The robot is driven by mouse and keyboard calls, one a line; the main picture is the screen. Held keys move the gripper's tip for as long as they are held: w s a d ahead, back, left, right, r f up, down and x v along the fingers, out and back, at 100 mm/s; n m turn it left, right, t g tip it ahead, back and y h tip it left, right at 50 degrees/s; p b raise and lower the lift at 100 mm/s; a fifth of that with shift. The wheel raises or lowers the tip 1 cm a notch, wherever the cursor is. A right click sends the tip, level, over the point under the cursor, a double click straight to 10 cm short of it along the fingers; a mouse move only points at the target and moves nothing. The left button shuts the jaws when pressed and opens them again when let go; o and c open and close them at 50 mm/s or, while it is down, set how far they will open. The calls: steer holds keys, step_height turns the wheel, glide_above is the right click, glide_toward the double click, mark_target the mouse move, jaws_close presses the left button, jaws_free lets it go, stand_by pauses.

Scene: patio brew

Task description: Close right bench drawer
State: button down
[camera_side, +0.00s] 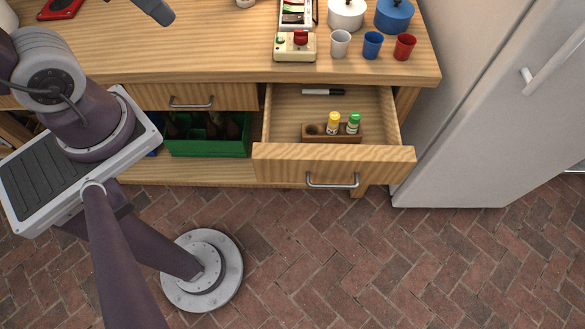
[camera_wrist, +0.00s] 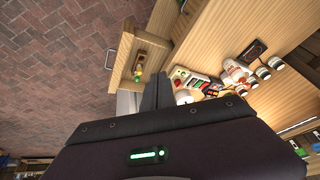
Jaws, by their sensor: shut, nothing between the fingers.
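The right bench drawer (camera_side: 285,162) is pulled well out from the wooden bench, with its metal handle (camera_side: 332,183) on the front. Inside it are a black marker (camera_side: 322,92) at the back and a wooden holder (camera_side: 345,139) with a yellow-capped and a green-capped bottle. The open drawer also shows in the wrist view (camera_wrist: 122,65). My gripper (camera_wrist: 157,92) shows there as dark fingers, shut and empty, pointing toward the bench and apart from the drawer in the picture. In the side view I cannot make out its fingertips clearly.
Several things stand on the bench top (camera_side: 200,60): a control box with a red knob (camera_side: 297,46), cups, and white and blue pots. A shut drawer (camera_side: 190,97) and a green crate (camera_side: 207,148) are left. A fridge (camera_side: 450,120) stands close right.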

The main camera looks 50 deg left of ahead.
steer(key=w+d+f+m+g+y, duration=0.2)
steer(key=w+f+m, duration=0.25)
steer(key=m, duration=0.25)
steer(key=m+y, duration=0.1)
steer(key=m, duration=0.7)
glide_above(273, 176)
steer(key=a, duration=0.3)
step_height(273, 176, down, 8)
steer(key=s+d+f+m, duration=0.3)
steer(key=d+f+m, duration=0.2)
steer(key=f, duration=0.3)
steer(key=s+d+f+m, duration=0.4)
steer(key=d+f+m, duration=0.2)
steer(key=f, duration=0.2)
steer(key=w+a+f, duration=0.2)
steer(key=f, duration=0.1)
steer(key=w+a+f, duration=0.1)
steer(key=a+f, duration=0.1)
steer(key=w+a+f, duration=0.2)
steer(key=f, duration=0.1)
steer(key=shift+w+f, duration=0.3)
